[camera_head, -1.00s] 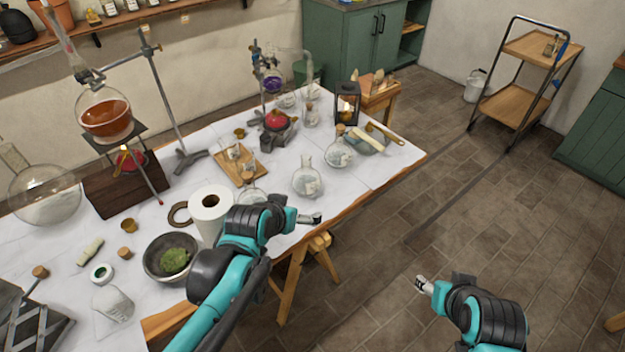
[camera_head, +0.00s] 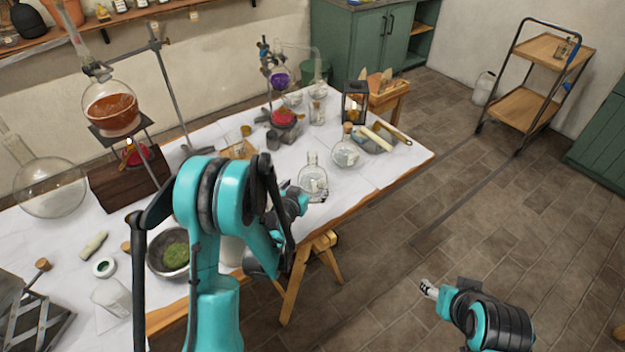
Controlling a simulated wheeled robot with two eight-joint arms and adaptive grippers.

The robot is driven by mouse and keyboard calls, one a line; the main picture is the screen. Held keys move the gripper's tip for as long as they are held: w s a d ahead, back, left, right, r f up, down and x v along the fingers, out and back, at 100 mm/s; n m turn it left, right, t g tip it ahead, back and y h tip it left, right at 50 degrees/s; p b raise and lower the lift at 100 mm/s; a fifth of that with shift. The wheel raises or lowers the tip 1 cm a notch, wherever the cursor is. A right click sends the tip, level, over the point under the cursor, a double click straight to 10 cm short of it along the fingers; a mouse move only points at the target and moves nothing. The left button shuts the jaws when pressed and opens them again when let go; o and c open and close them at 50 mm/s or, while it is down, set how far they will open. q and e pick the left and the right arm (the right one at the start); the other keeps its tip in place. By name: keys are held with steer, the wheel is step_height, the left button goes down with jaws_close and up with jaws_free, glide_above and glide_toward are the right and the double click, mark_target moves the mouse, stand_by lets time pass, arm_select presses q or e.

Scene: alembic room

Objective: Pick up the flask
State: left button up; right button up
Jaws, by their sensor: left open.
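A clear round-bottomed flask (camera_head: 312,172) with a pale label stands upright on the white-topped table, near its front edge. A corked clear flask (camera_head: 346,153) stands just behind it to the right. My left gripper (camera_head: 312,196) is beside the lower part of the nearer flask. It is open, but its fingers are small and overlap the flask in the picture, so I cannot tell whether they touch it. My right gripper (camera_head: 428,289) is over the floor at the lower right, away from the table, and its finger gap is unclear.
My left arm hides much of the table's middle. A lantern (camera_head: 355,102) and a dish with a pale rod (camera_head: 376,138) stand beyond the flasks. The floor on the right is clear up to a wooden cart (camera_head: 535,105).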

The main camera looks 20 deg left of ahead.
mark_target(312, 179)
arm_select(q)
steer(key=b+x, duration=0.1)
steer(key=x, duration=0.1)
steer(key=b+x, duration=0.1)
steer(key=x, duration=0.3)
steer(key=shift+w+a+f+b, duration=0.15)
steer(key=shift+w+f+b, duration=0.1)
steer(key=shift+f+b, duration=0.2)
steer(key=shift+w+f, duration=0.1)
steer(key=shift+w, duration=0.25)
steer(key=shift+c, duration=0.3)
steer(key=c, duration=1.2)
